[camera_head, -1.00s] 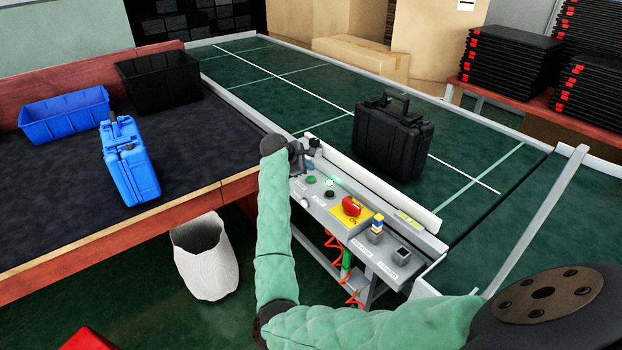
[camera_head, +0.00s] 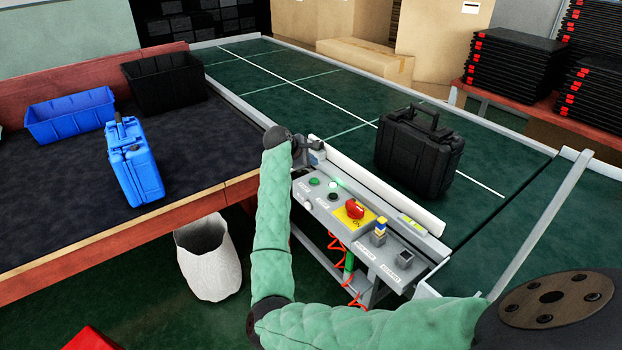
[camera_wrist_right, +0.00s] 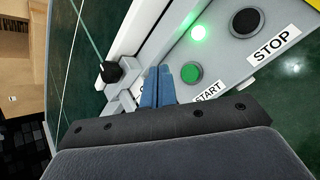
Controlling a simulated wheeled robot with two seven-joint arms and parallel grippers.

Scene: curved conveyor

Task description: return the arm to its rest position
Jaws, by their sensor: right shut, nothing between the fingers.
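My right arm, in a green sleeve, reaches from the bottom right of the head view up to the control panel (camera_head: 350,225) beside the conveyor. My right gripper (camera_head: 315,152) is at the panel's far left end, close to the conveyor's side rail. In the right wrist view its blue fingertips (camera_wrist_right: 158,86) are shut together with nothing between them. They are beside the green START button (camera_wrist_right: 191,73); I cannot tell how far above the panel they are. A light (camera_wrist_right: 198,33) glows green. My left gripper is not in view.
A black case (camera_head: 420,150) stands upright on the green conveyor (camera_head: 300,85). A blue case (camera_head: 133,165), a blue bin (camera_head: 70,115) and a black bin (camera_head: 163,80) are on the dark-topped table (camera_head: 60,210). A white waste bin (camera_head: 208,258) stands on the floor.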

